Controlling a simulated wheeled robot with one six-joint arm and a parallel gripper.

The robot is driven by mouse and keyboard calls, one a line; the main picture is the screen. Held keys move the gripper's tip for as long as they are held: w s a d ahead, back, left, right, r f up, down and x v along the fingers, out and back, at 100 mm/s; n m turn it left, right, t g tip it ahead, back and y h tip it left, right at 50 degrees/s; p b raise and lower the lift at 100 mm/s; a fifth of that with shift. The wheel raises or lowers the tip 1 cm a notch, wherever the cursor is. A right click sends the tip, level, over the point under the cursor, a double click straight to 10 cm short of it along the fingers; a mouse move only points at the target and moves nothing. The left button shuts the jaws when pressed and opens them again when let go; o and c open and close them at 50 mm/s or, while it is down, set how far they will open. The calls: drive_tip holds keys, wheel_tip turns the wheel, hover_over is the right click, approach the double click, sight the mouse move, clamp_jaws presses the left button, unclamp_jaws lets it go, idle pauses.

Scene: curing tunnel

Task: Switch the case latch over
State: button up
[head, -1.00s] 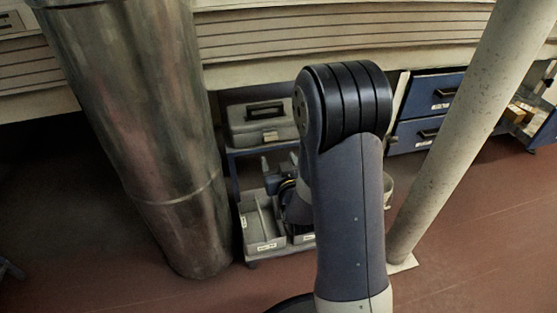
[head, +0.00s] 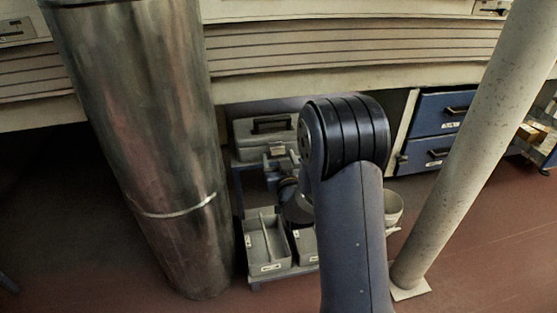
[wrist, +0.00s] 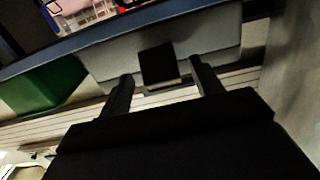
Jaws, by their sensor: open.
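The grey case (head: 246,143) stands on the upper shelf of a small cart, left of my arm in the head view. A dark handle (head: 272,124) shows on it. In the wrist view the case (wrist: 215,38) fills the upper middle, with a dark square piece (wrist: 158,65) on it that looks like the latch. My gripper (wrist: 161,68) is open, one finger on each side of this piece. I cannot tell whether the fingers touch it. In the head view my gripper (head: 280,156) is before the case front and hides the latch area.
A thick metal column (head: 150,150) stands left of the cart and a pale pole (head: 450,150) to the right. Grey bins (head: 268,250) sit on the lower shelf. Blue drawers (head: 440,110) are behind. A green bin (wrist: 45,90) shows in the wrist view.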

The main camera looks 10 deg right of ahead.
drive_tip(key=shift+w, duration=0.5)
drive_tip(key=c, duration=1)
drive_tip(key=r+g+p, duration=0.1)
drive_tip(key=p, duration=0.2)
drive_tip(key=shift+w+r, duration=0.1)
drive_tip(key=shift+r, duration=0.1)
drive_tip(key=g+p, duration=0.2)
drive_tip(key=p, duration=0.1)
drive_tip(key=shift+w+r, duration=0.2)
drive_tip(key=shift+r, duration=0.05)
drive_tip(key=shift+f+g+p, duration=0.2)
drive_tip(key=shift+g+p, duration=0.5)
drive_tip(key=shift+p, duration=0.05)
drive_tip(key=o, duration=1)
